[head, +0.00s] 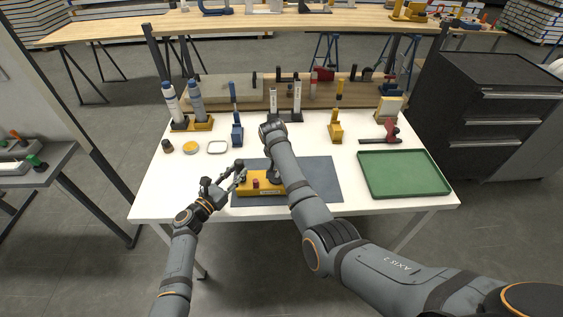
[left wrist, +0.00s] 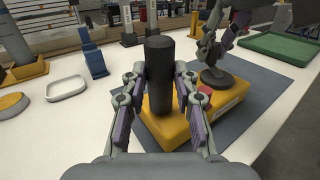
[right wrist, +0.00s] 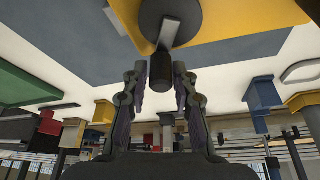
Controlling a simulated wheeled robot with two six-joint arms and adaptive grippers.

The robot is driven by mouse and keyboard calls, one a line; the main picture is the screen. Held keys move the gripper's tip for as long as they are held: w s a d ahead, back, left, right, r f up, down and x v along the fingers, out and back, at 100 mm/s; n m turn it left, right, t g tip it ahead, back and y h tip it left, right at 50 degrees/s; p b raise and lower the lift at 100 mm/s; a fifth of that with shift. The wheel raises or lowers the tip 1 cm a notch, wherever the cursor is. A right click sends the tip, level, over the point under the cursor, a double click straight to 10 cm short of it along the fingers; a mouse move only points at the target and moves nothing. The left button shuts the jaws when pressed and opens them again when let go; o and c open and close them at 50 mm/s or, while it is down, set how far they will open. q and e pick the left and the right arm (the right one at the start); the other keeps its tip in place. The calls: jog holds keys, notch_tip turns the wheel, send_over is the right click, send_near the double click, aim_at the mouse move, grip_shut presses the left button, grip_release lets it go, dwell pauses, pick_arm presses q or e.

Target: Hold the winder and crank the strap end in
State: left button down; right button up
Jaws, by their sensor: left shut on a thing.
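The yellow winder (head: 250,190) lies on the grey mat, near the table's front edge. Its upright black handle (left wrist: 160,72) stands between the fingers of my left gripper (left wrist: 160,90), which is shut on it. A dark round crank disc (left wrist: 220,78) sits on the winder's other end. In the right wrist view, a grey crank arm (right wrist: 163,34) runs from the disc to a black knob (right wrist: 161,70). My right gripper (right wrist: 160,75) has a fingertip on either side of the knob; whether they touch it is unclear. A small red part (head: 256,183) shows on the winder. I cannot make out a strap end.
The grey mat (head: 325,180) has free room right of my right arm. A green tray (head: 403,172) lies at the right, a red-handled tool (head: 385,135) behind it. Bottles, blue and yellow stands and a white dish (head: 217,147) stand farther back and left.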

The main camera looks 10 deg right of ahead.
jog(key=shift+o, duration=1.2)
notch_tip(320, 180, up, 10)
pick_arm(q)
jog(key=c, duration=1)
grip_release()
jog(key=shift+o, duration=0.2)
